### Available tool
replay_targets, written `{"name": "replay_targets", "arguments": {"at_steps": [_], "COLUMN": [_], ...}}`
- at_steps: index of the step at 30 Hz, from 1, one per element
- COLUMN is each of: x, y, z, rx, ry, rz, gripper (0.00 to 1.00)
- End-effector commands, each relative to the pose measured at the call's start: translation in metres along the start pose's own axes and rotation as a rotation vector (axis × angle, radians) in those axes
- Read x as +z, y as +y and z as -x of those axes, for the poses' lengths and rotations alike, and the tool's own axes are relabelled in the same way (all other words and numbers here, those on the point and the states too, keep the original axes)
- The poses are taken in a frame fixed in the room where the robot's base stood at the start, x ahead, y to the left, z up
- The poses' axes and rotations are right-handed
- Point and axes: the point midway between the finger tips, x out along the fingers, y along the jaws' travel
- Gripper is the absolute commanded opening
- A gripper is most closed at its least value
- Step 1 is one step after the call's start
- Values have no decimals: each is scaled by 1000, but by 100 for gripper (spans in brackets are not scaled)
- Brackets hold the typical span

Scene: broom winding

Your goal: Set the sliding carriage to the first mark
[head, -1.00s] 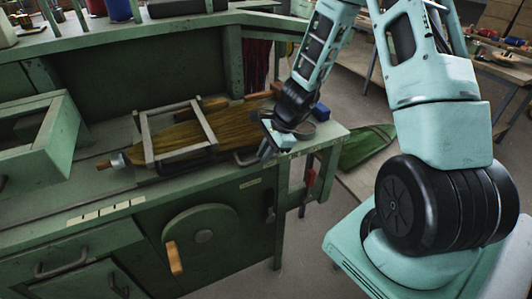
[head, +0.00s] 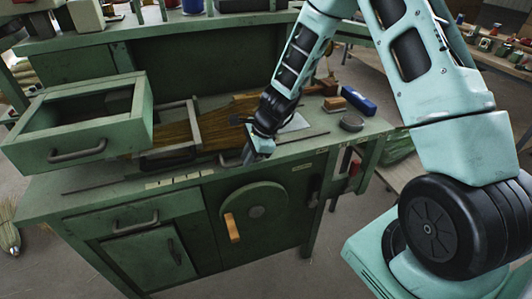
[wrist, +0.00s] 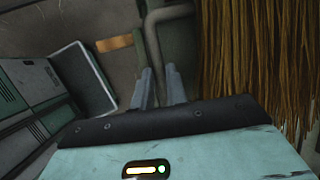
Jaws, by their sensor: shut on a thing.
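The sliding carriage is a grey metal frame (head: 166,152) lying across the broom's straw (head: 215,124) on the green bench (head: 100,203). Its bent grey handle shows in the wrist view (wrist: 153,42), beside the straw. My gripper (head: 252,157) is low at the bench's front, right of the frame. In the wrist view my gripper (wrist: 161,88) has its two fingers close together, shut on the handle. Several pale marks (head: 180,179) line the bench's front edge, left of my gripper. The open drawer hides part of the broom and frame. I cannot read the marks.
An open green drawer box (head: 78,152) stands at the bench's left. A round wheel with a wooden handle (head: 232,228) is on the bench front. A blue block (head: 359,101) and a dark round tin (head: 351,123) lie right of my gripper.

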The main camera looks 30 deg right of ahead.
Motion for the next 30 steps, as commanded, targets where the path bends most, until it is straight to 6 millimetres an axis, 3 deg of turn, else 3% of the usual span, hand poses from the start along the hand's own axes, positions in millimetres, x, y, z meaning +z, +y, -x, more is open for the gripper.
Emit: {"name": "replay_targets", "arguments": {"at_steps": [3,9,25,26,28,30], "x": [23,43,50,50,50,50], "y": [1,1,1,1,1,1], "z": [-8,-17,-20,-20,-20,-20], "rx": [4,3,1,1,1,1], "ry": [-5,-3,-1,0,0,0], "rz": [5,4,0,0,0,0], "gripper": [0,0,0,17,36,36]}}
